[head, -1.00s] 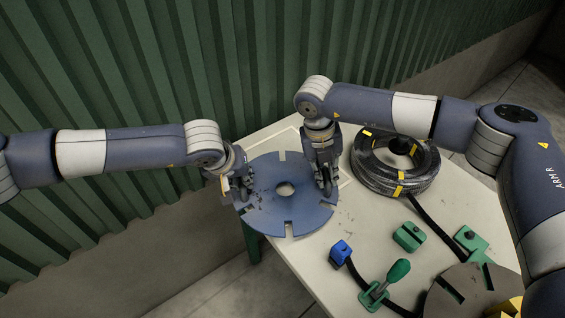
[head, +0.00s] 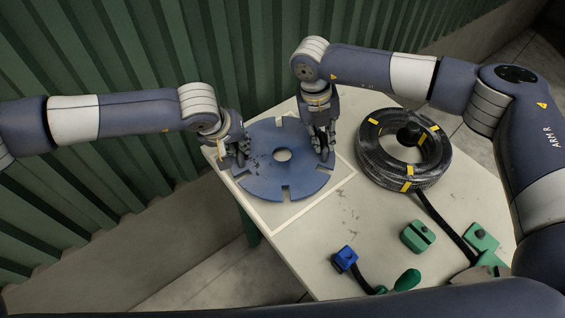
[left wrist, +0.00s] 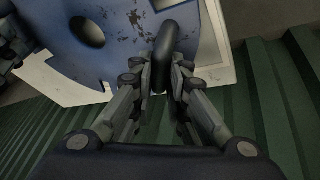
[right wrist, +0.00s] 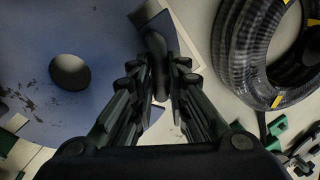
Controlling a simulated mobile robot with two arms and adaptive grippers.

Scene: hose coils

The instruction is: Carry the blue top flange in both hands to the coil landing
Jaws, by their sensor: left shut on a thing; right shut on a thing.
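The blue top flange (head: 272,182) is a flat scuffed disc with a centre hole and edge slots. In the head view it lies level over the pale outlined square (head: 279,222) at the table's left end; I cannot tell whether it touches the surface. My left gripper (head: 241,158) is shut on a dark handle at its left edge, also seen in the left wrist view (left wrist: 166,60). My right gripper (head: 325,150) is shut on a dark handle at its right edge, also seen in the right wrist view (right wrist: 157,65). The fingers partly hide both handles.
A black hose coil with yellow bands (head: 374,165) lies right of the flange. A blue block (head: 346,257), a green slotted block (head: 418,236) and a green-handled tool (head: 405,281) sit nearer the front. A green corrugated wall (head: 180,60) stands behind.

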